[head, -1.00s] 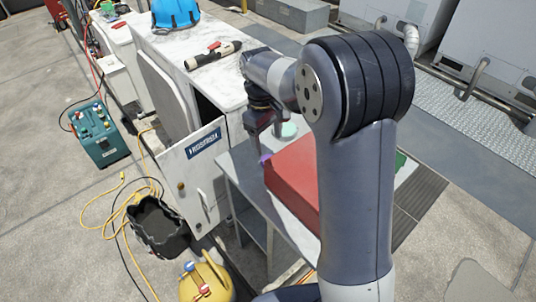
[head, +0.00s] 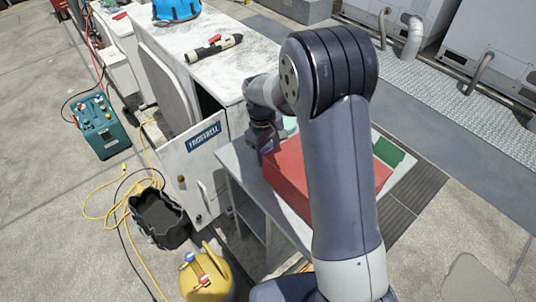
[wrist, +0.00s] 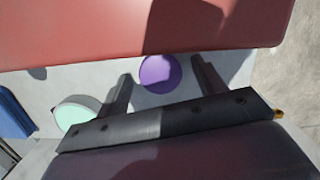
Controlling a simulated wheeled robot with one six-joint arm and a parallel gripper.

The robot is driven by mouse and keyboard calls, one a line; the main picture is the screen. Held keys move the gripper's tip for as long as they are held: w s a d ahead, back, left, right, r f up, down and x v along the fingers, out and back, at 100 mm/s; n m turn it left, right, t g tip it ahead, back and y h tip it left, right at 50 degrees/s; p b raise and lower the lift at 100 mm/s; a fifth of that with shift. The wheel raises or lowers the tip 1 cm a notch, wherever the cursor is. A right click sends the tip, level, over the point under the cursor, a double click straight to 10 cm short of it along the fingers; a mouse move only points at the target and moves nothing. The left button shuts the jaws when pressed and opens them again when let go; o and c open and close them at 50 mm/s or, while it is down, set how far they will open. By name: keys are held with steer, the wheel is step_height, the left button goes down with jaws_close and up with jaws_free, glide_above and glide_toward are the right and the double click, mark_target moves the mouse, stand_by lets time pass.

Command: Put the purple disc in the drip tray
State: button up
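The purple disc (wrist: 160,74) lies on the grey bench top (wrist: 90,80), close to the edge of a red box (wrist: 110,30). My gripper (wrist: 162,85) is open, with one finger on either side of the disc and a gap on both sides. In the head view my gripper (head: 264,146) is low over the bench beside the red box (head: 300,170), and the purple disc is largely hidden there. A pale mint disc (wrist: 75,112) lies left of the fingers. I cannot pick out the drip tray with certainty.
A dark green object (head: 388,150) sits behind the red box. A blue object (wrist: 15,113) shows at the wrist view's left edge. The white cabinet (head: 215,80) stands left of the bench with its door (head: 195,160) open. A black bucket (head: 160,218) and yellow cylinder (head: 207,275) stand in front.

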steer(key=c, duration=1)
